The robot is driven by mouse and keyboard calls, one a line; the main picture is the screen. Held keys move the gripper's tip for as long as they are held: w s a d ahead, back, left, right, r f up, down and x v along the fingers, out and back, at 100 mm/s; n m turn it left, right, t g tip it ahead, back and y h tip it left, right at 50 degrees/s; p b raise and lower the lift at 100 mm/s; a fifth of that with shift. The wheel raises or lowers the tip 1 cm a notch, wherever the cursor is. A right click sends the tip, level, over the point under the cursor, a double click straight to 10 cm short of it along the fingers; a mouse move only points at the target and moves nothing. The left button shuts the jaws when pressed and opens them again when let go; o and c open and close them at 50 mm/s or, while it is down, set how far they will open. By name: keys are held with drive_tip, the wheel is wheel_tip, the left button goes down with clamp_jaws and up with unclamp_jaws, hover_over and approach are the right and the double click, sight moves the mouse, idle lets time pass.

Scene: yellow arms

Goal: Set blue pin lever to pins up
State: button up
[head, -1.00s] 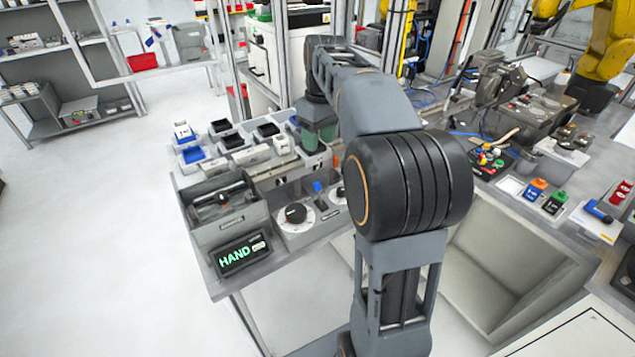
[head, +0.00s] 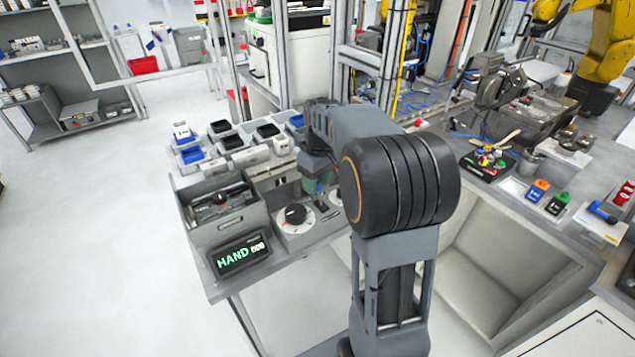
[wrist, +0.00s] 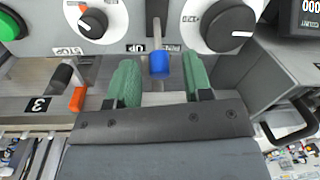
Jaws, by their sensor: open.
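The blue pin lever (wrist: 160,65) is a blue-tipped handle on a metal stem. In the wrist view it stands out from the grey panel (wrist: 112,38) beside upside-down "UP" and partly covered "PINS" lettering. My gripper (wrist: 160,74) is open, with one green finger on each side of the blue tip. Gaps show on both sides, so neither finger appears to touch it. The lever's exact setting cannot be told.
Dark knobs on white dials flank the lever: one at left (wrist: 95,22), a larger one at right (wrist: 230,26). A "HAND" display (head: 240,254) and grey bin (head: 222,210) stand nearby.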

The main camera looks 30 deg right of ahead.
drive_tip(key=shift+f, duration=0.2)
drive_tip(key=shift+c, duration=0.4)
clamp_jaws()
drive_tip(key=shift+w+r+p, duration=0.15)
drive_tip(key=shift+r+p, duration=0.1)
drive_tip(key=shift+p, duration=0.8)
drive_tip(key=shift+w+a+g+p, duration=0.1)
drive_tip(key=shift+w+g+p, duration=0.05)
drive_tip(key=shift+g+p, duration=0.4)
drive_tip(key=shift+w+f+p, duration=0.15)
drive_tip(key=shift+p, duration=0.35)
drive_tip(key=shift+f+g, duration=0.3)
drive_tip(key=shift+g, duration=0.05)
